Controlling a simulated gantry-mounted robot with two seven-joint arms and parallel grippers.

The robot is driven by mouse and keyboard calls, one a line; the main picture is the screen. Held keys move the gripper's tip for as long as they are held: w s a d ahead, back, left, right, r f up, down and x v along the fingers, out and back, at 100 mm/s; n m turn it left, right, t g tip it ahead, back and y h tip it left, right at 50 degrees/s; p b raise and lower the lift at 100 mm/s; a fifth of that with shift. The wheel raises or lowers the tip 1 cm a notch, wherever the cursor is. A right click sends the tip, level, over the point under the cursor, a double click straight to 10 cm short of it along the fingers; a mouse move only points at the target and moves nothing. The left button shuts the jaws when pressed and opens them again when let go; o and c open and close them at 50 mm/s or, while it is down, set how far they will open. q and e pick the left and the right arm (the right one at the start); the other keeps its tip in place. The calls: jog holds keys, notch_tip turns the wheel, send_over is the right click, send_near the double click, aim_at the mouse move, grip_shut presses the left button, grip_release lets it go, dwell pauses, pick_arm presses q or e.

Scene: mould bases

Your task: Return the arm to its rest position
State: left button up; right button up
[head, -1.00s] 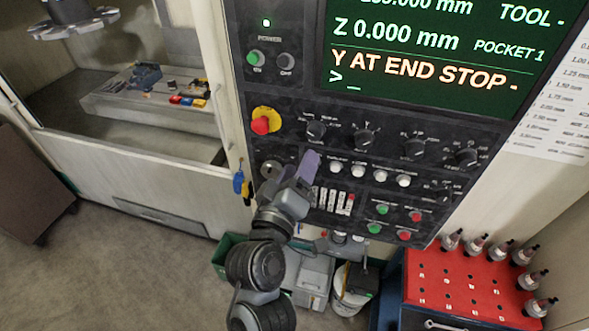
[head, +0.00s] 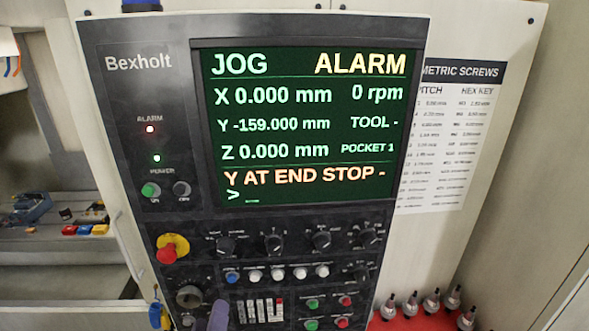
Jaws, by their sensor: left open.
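The rest of the arm is below the picture. I cannot tell whether the finger touches the panel.
The screen (head: 305,120) reads JOG, ALARM, Y -159.000 mm and "Y AT END STOP". The red alarm lamp (head: 150,129) is lit. A red emergency stop button (head: 167,254) sits at the panel's left. Tool holders (head: 432,301) stand on a red top at lower right.

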pick_arm(q)
jog(key=s+a+f+m+g+h+p, duration=0.1)
jog(key=s+a+f+m+g+p, duration=0.1)
jog(key=s+f+m+g, duration=0.4)
jog(key=s+a+f+m+g+h+p, duration=0.1)
jog(key=s+f+m+g, duration=0.6)
jog(key=s+f, duration=0.8)
jog(key=shift+s+a+g+p, duration=0.3)
jog(key=shift+s+a+p, duration=0.25)
jog(key=shift+p, duration=0.55)
